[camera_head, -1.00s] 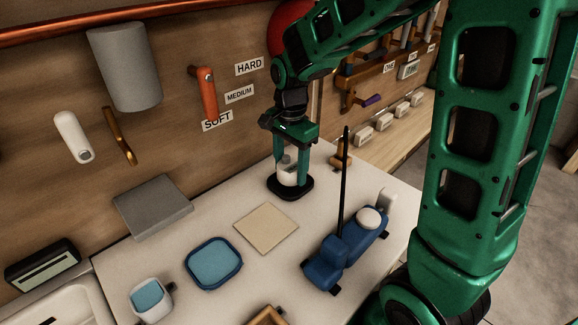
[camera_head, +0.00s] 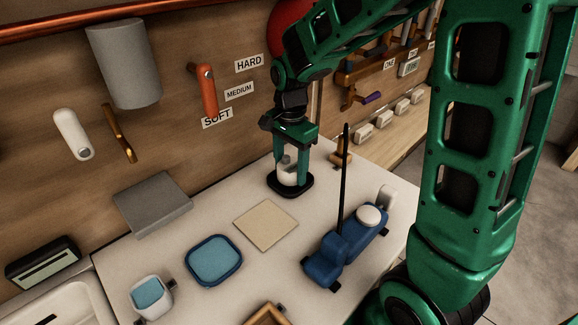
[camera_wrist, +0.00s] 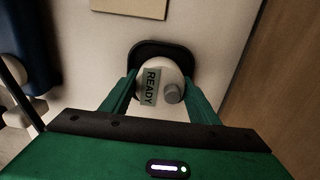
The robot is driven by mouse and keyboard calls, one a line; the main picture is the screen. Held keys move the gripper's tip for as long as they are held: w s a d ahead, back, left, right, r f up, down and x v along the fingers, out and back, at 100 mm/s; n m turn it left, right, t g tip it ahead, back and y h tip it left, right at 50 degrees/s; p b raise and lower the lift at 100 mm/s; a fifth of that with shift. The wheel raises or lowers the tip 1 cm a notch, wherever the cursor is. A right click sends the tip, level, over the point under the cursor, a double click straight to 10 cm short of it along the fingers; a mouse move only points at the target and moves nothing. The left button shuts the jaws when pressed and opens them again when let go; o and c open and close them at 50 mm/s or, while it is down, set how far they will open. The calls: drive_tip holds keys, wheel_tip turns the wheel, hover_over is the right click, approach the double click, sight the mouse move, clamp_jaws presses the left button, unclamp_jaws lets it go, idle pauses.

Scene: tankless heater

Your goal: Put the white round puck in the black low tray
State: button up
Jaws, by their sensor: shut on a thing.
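The white round puck (camera_head: 287,177) is between the fingers of my gripper (camera_head: 289,180) at the back of the white counter. In the wrist view the puck (camera_wrist: 165,72) shows a green READY label and a small grey knob. The black low tray (camera_head: 291,195) is directly under and around the puck, and its dark rim also shows in the wrist view (camera_wrist: 163,45). My gripper is shut on the puck, with the fingers pointing down at the tray. I cannot tell whether the puck's underside touches the tray floor.
A beige square mat (camera_head: 266,225) and a blue dish (camera_head: 214,260) lie left of the tray. A blue device (camera_head: 335,255) with a tall black rod and a white round top (camera_head: 368,216) stands to the front right.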

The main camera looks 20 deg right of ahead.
sight(290, 164)
drive_tip(key=o, duration=1.3)
wheel_tip(290, 164, up, 11)
drive_tip(key=shift+w+f, duration=0.1)
drive_tip(key=shift+f, duration=0.05)
